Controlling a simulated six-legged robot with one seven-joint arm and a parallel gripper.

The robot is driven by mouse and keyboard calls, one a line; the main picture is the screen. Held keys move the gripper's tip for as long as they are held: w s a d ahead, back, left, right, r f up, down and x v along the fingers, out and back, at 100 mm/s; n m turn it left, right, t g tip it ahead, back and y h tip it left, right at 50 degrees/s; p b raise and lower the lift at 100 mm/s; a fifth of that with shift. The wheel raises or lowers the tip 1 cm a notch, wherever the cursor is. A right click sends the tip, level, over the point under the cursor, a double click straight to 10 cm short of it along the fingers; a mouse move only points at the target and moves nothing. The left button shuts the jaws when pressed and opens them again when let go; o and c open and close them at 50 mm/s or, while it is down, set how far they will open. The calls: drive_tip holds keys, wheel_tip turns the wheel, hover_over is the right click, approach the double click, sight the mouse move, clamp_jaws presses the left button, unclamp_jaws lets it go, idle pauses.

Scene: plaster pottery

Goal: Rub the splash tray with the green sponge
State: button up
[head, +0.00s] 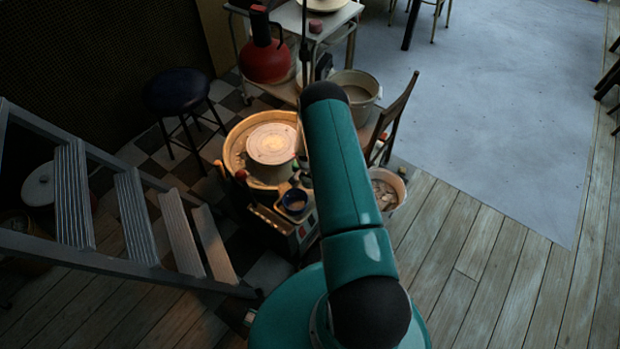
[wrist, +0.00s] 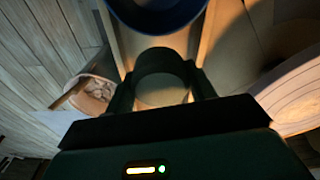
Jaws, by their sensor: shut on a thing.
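The splash tray (head: 232,150) is a pale round basin around the grey wheel head (head: 270,144) of the pottery wheel, left of my arm in the head view. In the wrist view, my gripper (wrist: 163,85) is shut on a dark green rounded piece, which I take as the green sponge (wrist: 160,60). Its lower part looks paler, and its full shape is hard to tell in the dim light. In the head view my gripper is mostly hidden by my teal arm, close to the tray's right side. I cannot tell whether the sponge touches anything.
A blue bowl (head: 293,201) stands on the wheel's front deck; it shows at the top of the wrist view (wrist: 155,16). A bucket of scraps (head: 387,188), a chair (head: 396,118), a dark stool (head: 178,92) and a metal stair (head: 128,215) surround the wheel. Wooden floor lies clear at right.

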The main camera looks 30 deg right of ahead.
drive_tip(key=shift+a+r, duration=0.1)
drive_tip(key=shift+r, duration=0.9)
